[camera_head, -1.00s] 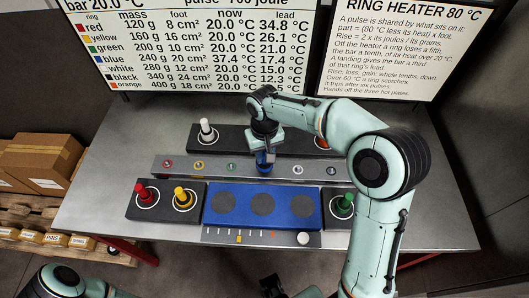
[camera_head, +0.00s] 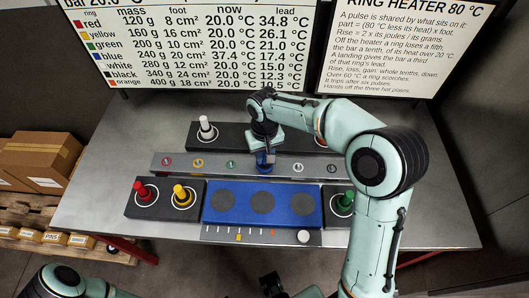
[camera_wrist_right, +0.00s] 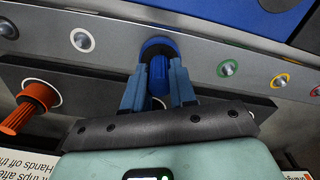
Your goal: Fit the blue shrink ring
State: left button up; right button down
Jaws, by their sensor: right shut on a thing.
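My right gripper (camera_head: 264,152) is shut on the ribbed blue handle (camera_wrist_right: 158,75) of the blue ring (camera_wrist_right: 158,44), at the grey bar (camera_head: 182,165). In the right wrist view the ring sits at the bar's face, between the green-marked seat (camera_wrist_right: 228,68) and the white-marked seat (camera_wrist_right: 82,39). Its own seat is covered, and I cannot tell if the ring is fully down. In the head view the blue piece (camera_head: 264,164) shows below the fingers.
A blue plate with dark pads (camera_head: 262,220) lies in front of the bar. Red (camera_head: 144,191), yellow (camera_head: 181,194) and green (camera_head: 345,201) handles stand on dark blocks beside it. White (camera_head: 206,127) and orange (camera_wrist_right: 28,107) handles stand behind. The board lists blue at 37.4 °C.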

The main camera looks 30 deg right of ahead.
jog(key=shift+f, duration=0.3)
jog(key=c, duration=0.8)
grip_release()
notch_tip(320, 180, up, 13)
jog(key=shift+r+p, duration=0.2)
jog(key=shift+p, duration=0.7)
